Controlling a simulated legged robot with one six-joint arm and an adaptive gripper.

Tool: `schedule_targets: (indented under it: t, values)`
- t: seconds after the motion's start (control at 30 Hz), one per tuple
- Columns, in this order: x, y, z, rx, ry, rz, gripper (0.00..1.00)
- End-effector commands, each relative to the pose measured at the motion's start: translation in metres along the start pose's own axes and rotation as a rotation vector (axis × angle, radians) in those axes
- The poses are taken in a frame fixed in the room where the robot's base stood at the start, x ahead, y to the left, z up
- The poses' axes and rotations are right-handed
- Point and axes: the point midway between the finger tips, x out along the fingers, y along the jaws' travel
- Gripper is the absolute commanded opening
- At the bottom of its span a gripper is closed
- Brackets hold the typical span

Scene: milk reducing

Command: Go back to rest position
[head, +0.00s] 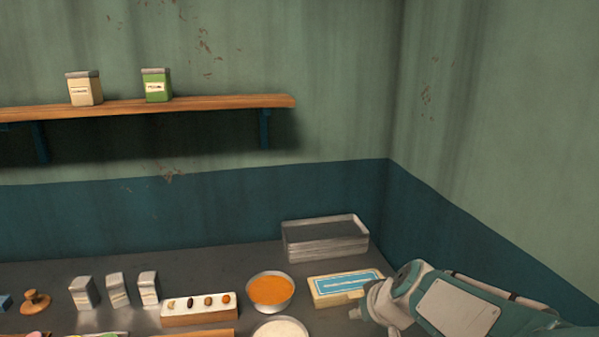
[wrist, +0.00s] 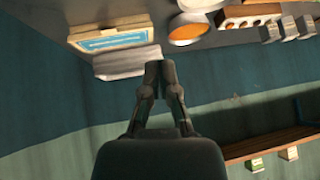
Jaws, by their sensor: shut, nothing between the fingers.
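My gripper (wrist: 160,66) shows in the wrist view with its two fingertips together and nothing between them. It points towards the stack of metal trays and the wall behind the counter, in a picture that is upside down. In the head view my arm (head: 455,305) reaches in from the lower right, over the counter's right end. The fingers cannot be made out clearly there. The arm's end is beside a yellow and blue box (head: 345,287), which also shows in the wrist view (wrist: 108,39).
Metal trays (head: 325,238) stand at the back of the dark counter (head: 215,262). A bowl of orange liquid (head: 270,290), a white-filled bowl (head: 281,328), a wooden block (head: 198,309) and small cartons (head: 117,290) stand left of my arm. A shelf (head: 200,105) holds two tins (head: 156,86).

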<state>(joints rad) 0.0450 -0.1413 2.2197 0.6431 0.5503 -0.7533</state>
Motion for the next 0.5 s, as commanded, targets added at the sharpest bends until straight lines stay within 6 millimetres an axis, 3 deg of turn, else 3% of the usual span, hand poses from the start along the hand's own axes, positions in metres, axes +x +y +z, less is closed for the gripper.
schedule_targets:
  t: [0.03, 0.2, 0.5]
  values:
    - [-0.017, -0.008, 0.009, 0.001, -0.008, 0.005, 0.0]
    - [-0.06, -0.022, 0.047, 0.031, -0.065, 0.048, 0.0]
    - [-0.121, -0.025, 0.12, 0.119, -0.134, 0.21, 0.0]
